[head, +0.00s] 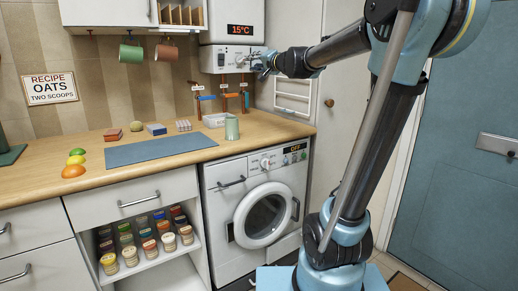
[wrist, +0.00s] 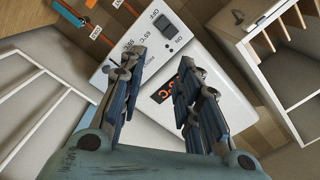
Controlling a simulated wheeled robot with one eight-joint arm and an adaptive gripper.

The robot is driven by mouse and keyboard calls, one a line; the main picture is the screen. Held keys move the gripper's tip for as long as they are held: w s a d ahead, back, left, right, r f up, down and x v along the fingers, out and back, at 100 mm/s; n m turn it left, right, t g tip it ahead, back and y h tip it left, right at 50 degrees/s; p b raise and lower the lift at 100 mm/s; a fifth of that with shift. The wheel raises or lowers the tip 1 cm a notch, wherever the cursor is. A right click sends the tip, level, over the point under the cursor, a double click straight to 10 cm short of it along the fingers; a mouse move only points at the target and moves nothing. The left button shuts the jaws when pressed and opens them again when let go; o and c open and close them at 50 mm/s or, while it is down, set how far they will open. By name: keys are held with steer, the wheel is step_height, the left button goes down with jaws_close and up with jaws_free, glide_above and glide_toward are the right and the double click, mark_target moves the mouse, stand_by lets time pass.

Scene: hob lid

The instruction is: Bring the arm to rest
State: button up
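My arm stretches from the lower right up and across to the white boiler (head: 232,27) on the back wall. My gripper (head: 261,63) is at the right side of the boiler's control panel (head: 229,60). In the wrist view my gripper (wrist: 163,57) has its two jointed fingers apart, with nothing between them. The panel (wrist: 140,22) shows beyond the fingertips, with a dark switch (wrist: 168,25) and OFF and ON marks. I cannot tell whether a finger touches the panel. The boiler's display (head: 239,29) reads 15°C.
Pipes with orange and blue valve handles (head: 230,95) hang below the boiler. A washing machine (head: 262,178) stands below.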

steer(key=s+d+f+n+g+h, duration=0.1)
steer(key=s+d+f+n+g, duration=0.2)
steer(key=s+f, duration=0.8)
steer(key=s+d+f+n+g+h, duration=0.1)
steer(key=s+d+f+n+g, duration=0.2)
steer(key=s+f, duration=0.8)
steer(key=s+d+f+g+h, duration=0.3)
steer(key=s+d+f+h, duration=0.1)
steer(key=s+d+f, duration=0.3)
steer(key=s+d+f+m+g+h, duration=0.1)
steer(key=s+d+f+g+h, duration=0.2)
steer(key=s+d+f, duration=0.5)
steer(key=s+f+h, duration=0.1)
steer(key=s+f, duration=0.3)
steer(key=f, duration=0.4)
steer(key=shift+s+f, duration=0.2)
steer(key=shift+s, duration=0.1)
steer(key=shift+w+f+g, duration=0.2)
steer(key=shift+w+g, duration=0.1)
steer(key=shift+w, duration=0.2)
